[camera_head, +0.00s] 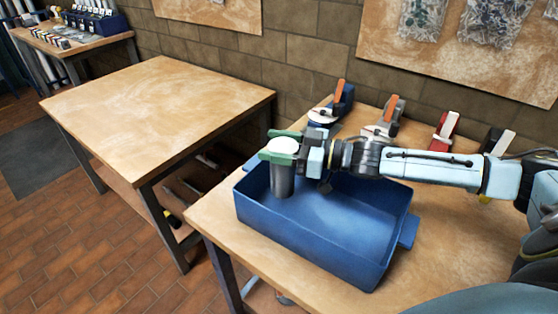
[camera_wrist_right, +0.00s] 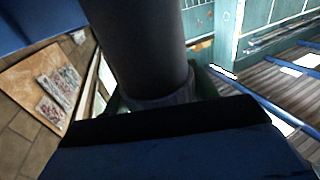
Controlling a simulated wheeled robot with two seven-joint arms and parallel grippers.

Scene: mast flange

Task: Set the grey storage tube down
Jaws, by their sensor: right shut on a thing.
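The grey storage tube (camera_head: 282,181) is a dark grey cylinder with a white top. It is upright at the left end of the blue bin (camera_head: 333,250), with its lower part within the bin's outline. I cannot tell whether it touches the bin floor. My right gripper (camera_head: 283,150), with green fingers, is shut around the tube near its top. The right wrist view shows the tube (camera_wrist_right: 147,45) large and close, between the fingers. My left gripper is not in view.
The blue bin stands on the right wooden table (camera_head: 225,215). Several clamp-like tools with orange, red and white handles, such as a red one (camera_head: 444,131), line the table's back by the wall. The left table (camera_head: 150,95) is bare, with a gap between the tables.

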